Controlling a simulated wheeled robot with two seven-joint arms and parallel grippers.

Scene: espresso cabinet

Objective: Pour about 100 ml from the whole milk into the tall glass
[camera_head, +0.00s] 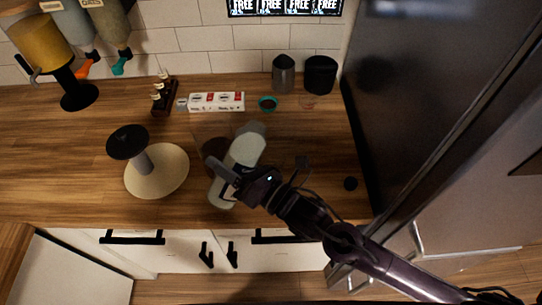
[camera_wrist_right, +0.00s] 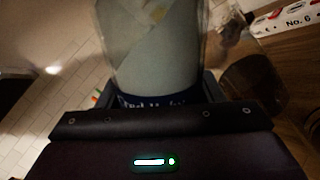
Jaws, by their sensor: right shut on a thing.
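The milk bottle (camera_head: 243,152) is pale with a greyish end, and lies slanted in the head view, over the wooden counter. My right gripper (camera_head: 232,180) is shut on it. In the right wrist view the pale bottle (camera_wrist_right: 155,55), with a dark blue lettered band, fills the space between the fingers. A dark brown, round, see-through vessel (camera_head: 212,147), perhaps the tall glass, is just left of the bottle and partly covered by it. It seems to show right of the bottle in the wrist view (camera_wrist_right: 250,82). I cannot tell whether milk is flowing. My left gripper is out of view.
A round pale stand with a black top (camera_head: 128,142) is at the left. A dark fridge (camera_head: 420,100) bounds the right.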

